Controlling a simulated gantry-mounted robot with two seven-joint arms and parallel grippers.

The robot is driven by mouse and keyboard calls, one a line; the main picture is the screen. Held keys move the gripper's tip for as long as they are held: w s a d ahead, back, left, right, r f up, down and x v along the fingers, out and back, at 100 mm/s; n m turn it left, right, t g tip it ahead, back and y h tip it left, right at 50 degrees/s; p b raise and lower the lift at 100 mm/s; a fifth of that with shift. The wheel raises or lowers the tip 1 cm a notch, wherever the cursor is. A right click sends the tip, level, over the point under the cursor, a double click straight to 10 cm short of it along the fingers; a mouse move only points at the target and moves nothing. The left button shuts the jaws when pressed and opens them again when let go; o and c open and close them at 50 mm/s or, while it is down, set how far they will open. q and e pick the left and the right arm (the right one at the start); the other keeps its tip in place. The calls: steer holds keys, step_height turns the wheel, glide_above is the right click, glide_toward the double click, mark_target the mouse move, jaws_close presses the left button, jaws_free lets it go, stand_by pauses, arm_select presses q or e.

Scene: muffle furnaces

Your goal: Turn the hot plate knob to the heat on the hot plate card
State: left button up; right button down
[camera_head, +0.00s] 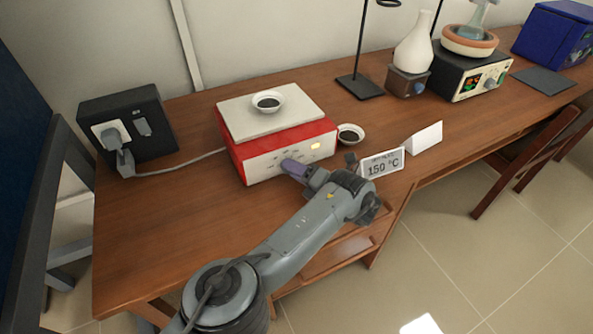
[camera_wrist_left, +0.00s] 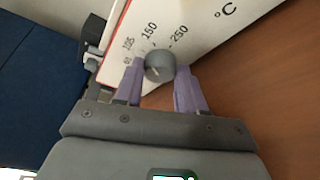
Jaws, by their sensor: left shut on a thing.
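The hot plate (camera_head: 278,136) is a red and white box with a pale top on the wooden table. In the left wrist view its white front (camera_wrist_left: 196,29) shows marks around a round grey knob (camera_wrist_left: 160,66), with 150 and 250 readable and °C beyond. The knob has a small light mark; I cannot tell exactly where it points. My left gripper (camera_head: 289,166) has its purple fingers on either side of the knob, shut on it, and hides it in the head view. The hot plate card (camera_head: 382,163) reads 150 °C and stands right of my gripper. My right gripper is not in view.
A small dish (camera_head: 267,102) with dark contents sits on the hot plate, and another dish (camera_head: 350,134) stands beside it. A black socket box (camera_head: 150,146) is at the left. A blank white folded card (camera_head: 425,138) and a white flask (camera_head: 414,49) stand to the right.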

arm_select(q)
steer(key=o, duration=1.1)
steer(key=shift+c, duration=0.2)
steer(key=shift+s+d+r+p, duration=0.1)
steer(key=shift+s+d+p, duration=0.2)
steer(key=shift+s+d, duration=0.1)
steer(key=p+v, duration=0.1)
steer(key=v, duration=0.6)
steer(key=shift+s+d, duration=0.3)
steer(key=shift+v, duration=0.9)
